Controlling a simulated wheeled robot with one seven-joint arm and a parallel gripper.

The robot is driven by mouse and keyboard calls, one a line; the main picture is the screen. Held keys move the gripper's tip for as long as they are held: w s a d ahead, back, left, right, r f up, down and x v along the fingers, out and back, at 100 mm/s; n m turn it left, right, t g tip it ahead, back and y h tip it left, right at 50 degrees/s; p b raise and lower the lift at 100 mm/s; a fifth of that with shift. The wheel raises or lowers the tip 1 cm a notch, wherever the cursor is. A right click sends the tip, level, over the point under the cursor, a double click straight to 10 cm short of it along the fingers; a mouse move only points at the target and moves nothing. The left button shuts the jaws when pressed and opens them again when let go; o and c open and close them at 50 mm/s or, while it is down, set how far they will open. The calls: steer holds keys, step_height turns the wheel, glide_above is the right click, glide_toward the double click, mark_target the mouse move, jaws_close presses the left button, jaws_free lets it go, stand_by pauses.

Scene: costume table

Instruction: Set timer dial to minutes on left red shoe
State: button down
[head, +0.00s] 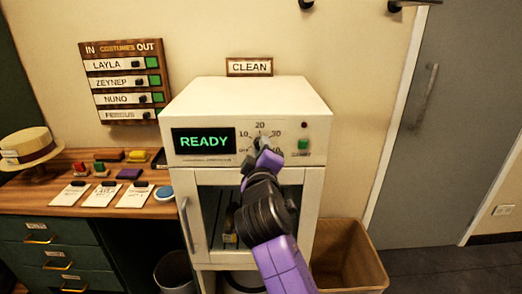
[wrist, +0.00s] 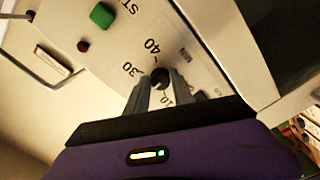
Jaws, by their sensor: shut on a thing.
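The timer dial (head: 260,143) is on the front panel of the white cabinet (head: 250,95), with marks around it including 10, 20 and 30. The wrist view shows the dark round dial (wrist: 160,78) between the fingers of my gripper (wrist: 158,88). My gripper (head: 257,157) is shut on the dial in the head view and hides its lower part. I cannot tell where the dial points. The left red shoe (head: 83,167) seems to be one of two small red items on the wooden table; any number on it is too small to read.
The display (head: 204,141) reads READY. A green button (head: 303,144) and a dark red lamp (head: 304,125) are right of the dial. The glass door below looks shut, partly behind my arm. Cards (head: 105,195) and a straw hat (head: 27,146) are on the table. A bin (head: 350,258) stands right.

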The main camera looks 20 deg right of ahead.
steer(key=c, duration=1.1)
jaws_free()
steer(key=shift+d+f, duration=0.1)
steer(key=shift+f, duration=0.05)
steer(key=shift+b+v, duration=0.35)
steer(key=shift+v, duration=3.55)
